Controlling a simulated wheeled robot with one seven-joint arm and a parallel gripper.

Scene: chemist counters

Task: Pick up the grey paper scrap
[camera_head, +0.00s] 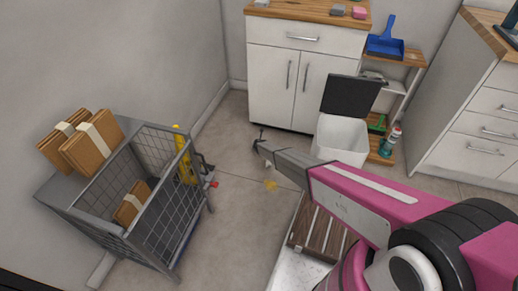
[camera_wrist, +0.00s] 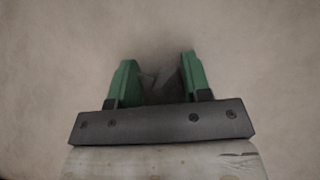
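The grey paper scrap (camera_wrist: 162,86) shows in the wrist view as a crumpled grey shape between the two green fingers of my gripper (camera_wrist: 158,68). The fingers stand apart with the scrap filling much of the gap. I cannot tell whether both fingers press on it. In the head view my gripper (camera_head: 258,147) is small, at the end of my arm over the floor. The scrap cannot be made out clearly there.
A wire cart (camera_head: 150,215) with cardboard packages stands at the left, a yellow object (camera_head: 182,150) beside it. A white bin (camera_head: 342,140) with a dark lid stands right of my gripper. A white cabinet (camera_head: 275,90) is behind. Floor around the gripper is mostly clear.

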